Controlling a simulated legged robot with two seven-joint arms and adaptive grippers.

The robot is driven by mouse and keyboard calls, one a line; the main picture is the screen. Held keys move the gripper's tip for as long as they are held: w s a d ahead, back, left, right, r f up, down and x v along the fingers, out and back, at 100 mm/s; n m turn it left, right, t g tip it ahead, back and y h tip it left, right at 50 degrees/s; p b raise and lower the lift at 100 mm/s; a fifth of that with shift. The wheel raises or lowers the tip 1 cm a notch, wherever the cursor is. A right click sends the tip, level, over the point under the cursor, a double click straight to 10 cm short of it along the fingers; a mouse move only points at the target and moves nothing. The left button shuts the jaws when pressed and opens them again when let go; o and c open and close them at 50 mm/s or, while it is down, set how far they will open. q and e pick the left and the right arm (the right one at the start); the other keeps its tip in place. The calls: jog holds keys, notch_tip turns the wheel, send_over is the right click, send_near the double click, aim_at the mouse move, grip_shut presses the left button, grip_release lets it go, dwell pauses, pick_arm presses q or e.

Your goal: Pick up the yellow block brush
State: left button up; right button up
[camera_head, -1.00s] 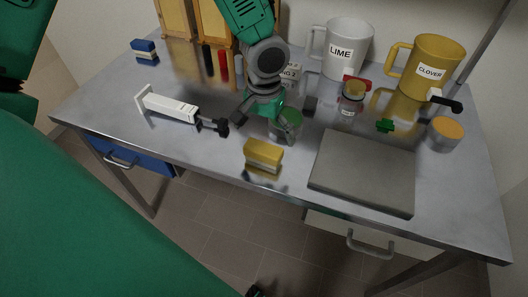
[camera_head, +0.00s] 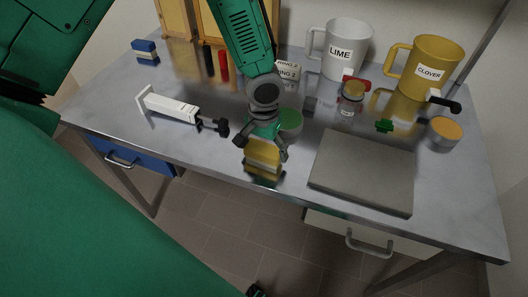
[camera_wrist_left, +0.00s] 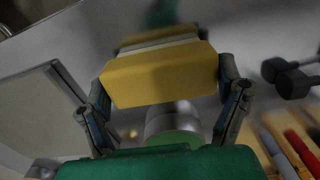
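The yellow block brush (camera_head: 263,156) stands near the front edge of the metal table, left of the grey slab. It has a yellow body over a pale band. My left gripper (camera_head: 261,147) is right above it, with its fingers straddling its two ends. In the left wrist view the brush (camera_wrist_left: 160,76) fills the space between the fingers, with a narrow gap seeming to show at each side. The gripper looks open around it; contact is not clear.
A grey slab (camera_head: 362,172) lies to the right, and a white dispenser-like tool (camera_head: 172,107) to the left. A green-topped jar (camera_head: 290,121) stands just behind the gripper. A blue-and-white brush (camera_head: 145,50) and the mugs LIME (camera_head: 346,50) and CLOVER (camera_head: 430,68) stand farther back.

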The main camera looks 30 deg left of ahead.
aim_at(264, 147)
pick_arm(q)
notch_tip(264, 147, up, 10)
jog(key=o, duration=0.5)
jog(key=shift+c, duration=0.2)
jog(key=c, duration=0.3)
